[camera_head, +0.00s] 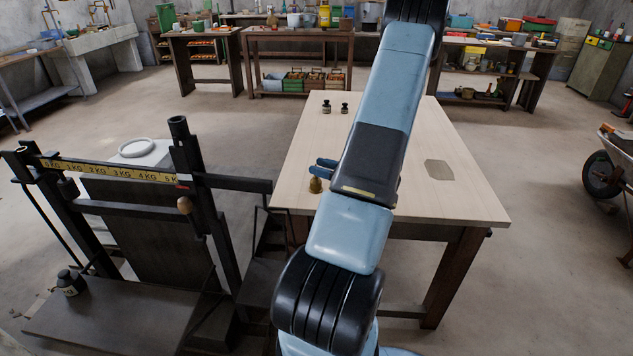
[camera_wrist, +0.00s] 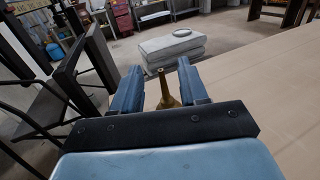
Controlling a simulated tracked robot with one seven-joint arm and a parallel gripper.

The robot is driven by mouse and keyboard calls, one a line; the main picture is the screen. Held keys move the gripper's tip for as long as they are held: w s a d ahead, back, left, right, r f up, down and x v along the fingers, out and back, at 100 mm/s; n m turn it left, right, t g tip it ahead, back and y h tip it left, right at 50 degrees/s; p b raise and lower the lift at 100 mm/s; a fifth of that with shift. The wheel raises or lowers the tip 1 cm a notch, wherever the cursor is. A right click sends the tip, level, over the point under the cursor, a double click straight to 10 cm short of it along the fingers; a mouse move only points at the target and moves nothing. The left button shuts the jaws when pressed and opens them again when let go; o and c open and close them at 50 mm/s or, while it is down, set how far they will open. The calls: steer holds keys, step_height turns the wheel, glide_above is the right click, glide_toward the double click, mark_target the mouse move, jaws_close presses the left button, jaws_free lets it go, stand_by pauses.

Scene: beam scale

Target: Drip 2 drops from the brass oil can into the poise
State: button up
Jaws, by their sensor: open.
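The brass oil can (camera_head: 315,186) stands near the left edge of the wooden table. In the wrist view its tapered spout (camera_wrist: 166,92) rises between the two blue fingers of my gripper (camera_wrist: 160,76). My gripper (camera_head: 325,165) is open and low over the table, with a finger on either side of the spout. I cannot tell whether they touch it. The beam scale's yellow marked beam (camera_head: 110,171) is at the left. A brownish knob (camera_head: 184,205) hangs near the beam's right end; I cannot tell whether it is the poise. My arm hides part of the table.
Two small dark weights (camera_head: 326,107) stand at the table's back. A dark weight (camera_head: 70,282) sits on the scale platform. A pale round dish (camera_head: 137,148) rests on a stack behind the scale.

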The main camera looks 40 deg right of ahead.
steer(key=shift+x, duration=2)
steer(key=shift+d+f, duration=0.1)
jaws_close()
